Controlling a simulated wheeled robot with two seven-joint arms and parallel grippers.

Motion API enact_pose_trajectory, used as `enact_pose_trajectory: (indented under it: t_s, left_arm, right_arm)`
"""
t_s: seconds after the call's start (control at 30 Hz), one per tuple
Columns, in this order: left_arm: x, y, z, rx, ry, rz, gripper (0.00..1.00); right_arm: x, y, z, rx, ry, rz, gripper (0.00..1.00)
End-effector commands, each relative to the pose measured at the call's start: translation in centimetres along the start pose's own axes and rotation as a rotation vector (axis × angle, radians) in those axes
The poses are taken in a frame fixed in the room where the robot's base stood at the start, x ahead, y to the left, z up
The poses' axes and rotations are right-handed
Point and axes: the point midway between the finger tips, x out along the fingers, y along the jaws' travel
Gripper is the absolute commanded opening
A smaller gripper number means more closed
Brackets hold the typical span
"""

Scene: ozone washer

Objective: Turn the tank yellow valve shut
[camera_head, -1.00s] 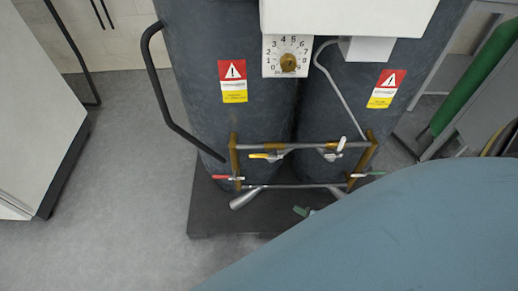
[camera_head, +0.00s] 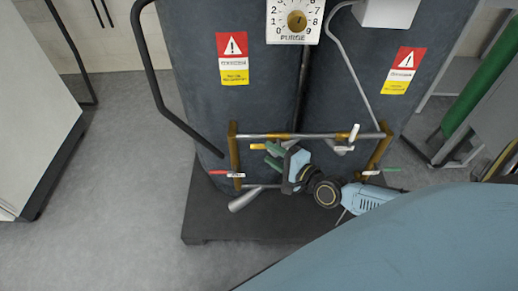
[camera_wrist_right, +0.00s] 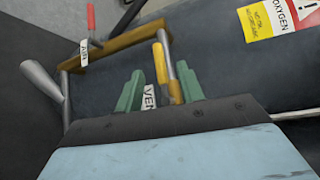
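The yellow valve handle (camera_head: 258,147) is at the left of the pipe frame, low on the left dark tank (camera_head: 240,110). It also shows in the right wrist view (camera_wrist_right: 161,63), beside a metal pipe. My right gripper (camera_head: 272,155) reaches in from the right, just beside the handle. In the wrist view its two green fingers (camera_wrist_right: 160,86) are apart, with the handle and a white tag (camera_wrist_right: 150,97) seen between them. I cannot tell whether either finger touches the handle. The gripper hides part of the valve in the head view. My left gripper is not in view.
A red-handled valve (camera_head: 219,172) is below left, a white-handled one (camera_head: 354,133) and a green-handled one (camera_head: 385,169) to the right. Brown brackets (camera_head: 234,155) and pipes surround the gripper. A black rail (camera_head: 160,100) curves at left. The floor (camera_head: 120,210) is clear.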

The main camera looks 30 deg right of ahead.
Motion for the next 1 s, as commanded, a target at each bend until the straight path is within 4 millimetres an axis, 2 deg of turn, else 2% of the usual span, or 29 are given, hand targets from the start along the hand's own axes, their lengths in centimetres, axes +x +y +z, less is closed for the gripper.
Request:
enact_pose_trajectory:
  t_s: [0.1, 0.3, 0.47, 0.7, 0.77, 1.0]
  left_arm:
    - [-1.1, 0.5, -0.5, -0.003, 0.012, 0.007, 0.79]
    - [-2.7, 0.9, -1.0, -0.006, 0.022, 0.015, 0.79]
    - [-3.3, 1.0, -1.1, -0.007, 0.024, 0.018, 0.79]
    - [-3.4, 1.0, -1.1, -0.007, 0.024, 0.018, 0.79]
    - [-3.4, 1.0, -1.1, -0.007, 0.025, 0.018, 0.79]
    - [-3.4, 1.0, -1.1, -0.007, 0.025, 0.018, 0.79]
  right_arm:
    - [2.4, 0.1, 0.0, -0.001, 0.0, -0.004, 0.38]
    - [4.9, 0.1, 0.0, -0.001, 0.0, 0.0, 0.38]
    - [5.7, 0.1, 0.0, -0.002, -0.001, 0.0, 0.38]
    - [5.7, 0.0, 0.0, -0.002, 0.0, 0.001, 0.38]
    - [5.7, 0.1, 0.0, -0.002, 0.0, 0.001, 0.33]
    - [5.7, 0.0, 0.0, -0.002, 0.0, 0.001, 0.02]
